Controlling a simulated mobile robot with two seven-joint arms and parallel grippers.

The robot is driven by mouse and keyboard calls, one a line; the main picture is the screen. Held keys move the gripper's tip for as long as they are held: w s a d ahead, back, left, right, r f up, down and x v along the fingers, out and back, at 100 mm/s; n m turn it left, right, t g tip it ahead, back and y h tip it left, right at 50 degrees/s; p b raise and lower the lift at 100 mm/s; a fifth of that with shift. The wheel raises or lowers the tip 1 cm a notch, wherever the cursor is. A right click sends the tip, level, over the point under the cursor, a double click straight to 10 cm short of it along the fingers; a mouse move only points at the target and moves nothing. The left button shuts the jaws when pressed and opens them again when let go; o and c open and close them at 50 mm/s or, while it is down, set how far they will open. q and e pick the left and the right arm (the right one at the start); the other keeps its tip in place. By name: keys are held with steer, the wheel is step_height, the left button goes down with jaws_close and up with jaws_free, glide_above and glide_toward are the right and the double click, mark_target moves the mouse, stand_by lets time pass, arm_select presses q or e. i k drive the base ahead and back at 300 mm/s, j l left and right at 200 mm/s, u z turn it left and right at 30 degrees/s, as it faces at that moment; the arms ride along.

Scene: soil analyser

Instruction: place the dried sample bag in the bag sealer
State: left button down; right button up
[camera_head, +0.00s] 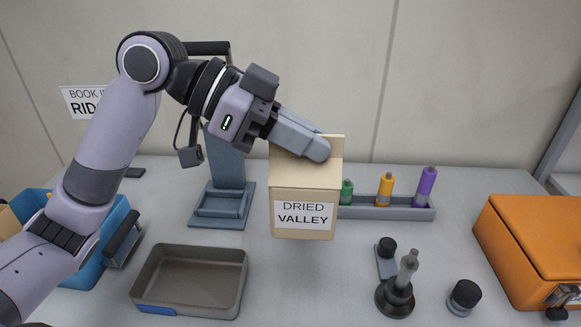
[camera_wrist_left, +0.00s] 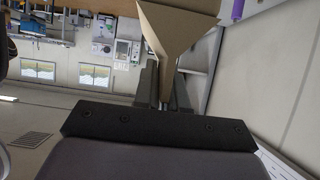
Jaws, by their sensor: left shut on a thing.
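The dried sample bag (camera_head: 303,186) is a tan bag with a white label reading "DRIED VALLEY". My left gripper (camera_head: 318,147) is shut on its top edge and holds it upright above the table. In the left wrist view the bag (camera_wrist_left: 178,30) hangs between the fingers (camera_wrist_left: 165,88). The grey-blue press-like device on a flat base (camera_head: 222,205), left of the bag, looks like the bag sealer; its upper part is partly hidden behind my left arm. My right gripper is in neither view.
An empty grey tray (camera_head: 190,276) lies front left, a blue bin (camera_head: 115,225) behind my arm. A rack (camera_head: 385,212) holds green, orange and purple tubes. A dark-based instrument (camera_head: 395,298), a small black-capped jar (camera_head: 464,297) and an orange case (camera_head: 535,240) stand to the right.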

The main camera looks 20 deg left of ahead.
mark_target(223, 206)
steer(key=k, duration=1)
